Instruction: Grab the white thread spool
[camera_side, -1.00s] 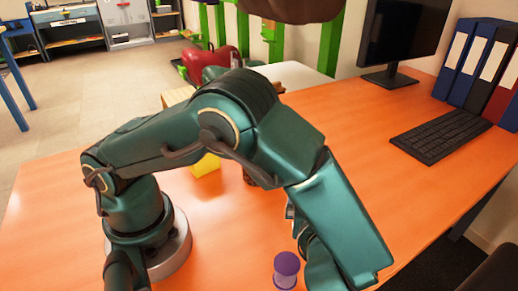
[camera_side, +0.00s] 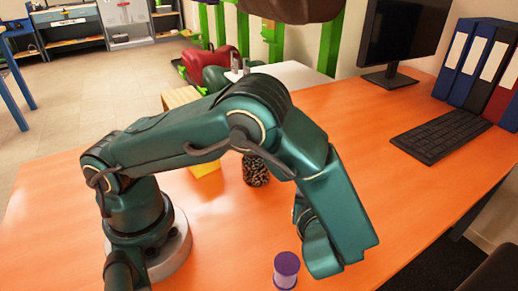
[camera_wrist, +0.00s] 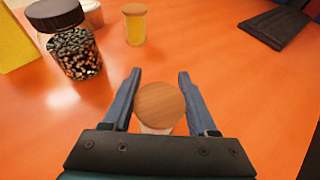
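A spool with a round wooden top (camera_wrist: 160,103) stands between my gripper's fingers in the wrist view. A little of its whitish body (camera_wrist: 155,130) shows below the top. My gripper (camera_wrist: 159,72) is open, with one finger on each side of the spool and a gap visible beside it. In the side view my arm hides both the gripper and this spool. A purple spool (camera_side: 286,270) stands near the front of the table in the side view. A spool with yellow thread (camera_wrist: 135,27) and a wooden top stands farther off in the wrist view.
A black-lidded jar of dark speckled pieces (camera_wrist: 75,50) stands left of the fingers; it also shows in the side view (camera_side: 257,172). A yellow block (camera_wrist: 22,38) lies farther left. Orange table right of the gripper is clear.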

